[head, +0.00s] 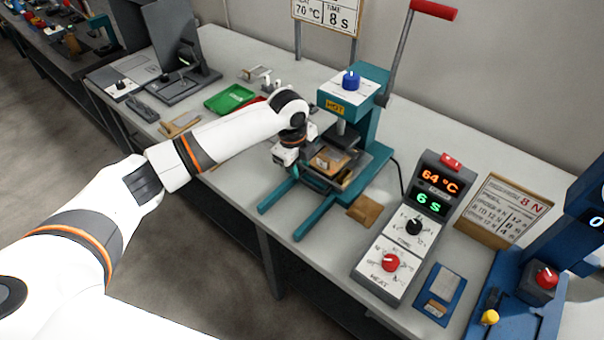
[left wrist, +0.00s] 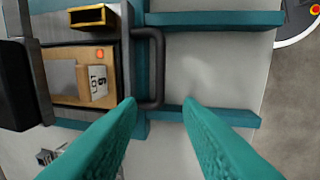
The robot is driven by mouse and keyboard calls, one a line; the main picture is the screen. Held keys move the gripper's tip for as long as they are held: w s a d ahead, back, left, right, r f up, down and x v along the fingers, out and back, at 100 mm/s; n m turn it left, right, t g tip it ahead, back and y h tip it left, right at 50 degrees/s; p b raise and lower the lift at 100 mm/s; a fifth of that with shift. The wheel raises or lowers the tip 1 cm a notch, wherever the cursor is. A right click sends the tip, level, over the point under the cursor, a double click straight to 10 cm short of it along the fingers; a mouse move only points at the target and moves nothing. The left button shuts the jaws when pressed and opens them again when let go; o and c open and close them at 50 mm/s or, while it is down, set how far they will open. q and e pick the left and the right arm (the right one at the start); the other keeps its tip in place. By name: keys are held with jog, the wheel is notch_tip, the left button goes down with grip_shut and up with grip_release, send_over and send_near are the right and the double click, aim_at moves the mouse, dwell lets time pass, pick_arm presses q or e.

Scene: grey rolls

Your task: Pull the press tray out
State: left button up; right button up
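The teal press (head: 358,120) with a HOT label stands mid-table, two teal rails (head: 313,222) reaching toward the front edge. The metal press tray (head: 318,180) lies between the rails under the press head, a brown piece with a LOT label on it. In the left wrist view, the tray's black handle (left wrist: 157,65) stands out from the tray (left wrist: 45,85). My left gripper (left wrist: 160,101) is open; the handle's lower end lies between its teal fingertips in the picture. I cannot tell whether they touch it. My right gripper is not in view.
A control box (head: 405,230) reading 64 °C and 6 S stands right of the press. A brown piece (head: 365,210) lies between them. A green tray (head: 230,98) lies left of the press. A blue device (head: 540,270) stands at the far right.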

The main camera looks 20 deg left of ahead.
aim_at(303, 181)
pick_arm(q)
jog(key=shift+w+d+f, duration=0.1)
jog(key=shift+w+f, duration=0.05)
jog(key=shift+f, duration=0.75)
jog(key=shift+w+f, duration=0.2)
jog(key=shift+f, duration=0.75)
jog(key=shift+w+d+f, duration=0.1)
jog(key=shift+w+f, duration=0.05)
jog(key=shift+f, duration=0.75)
grip_shut()
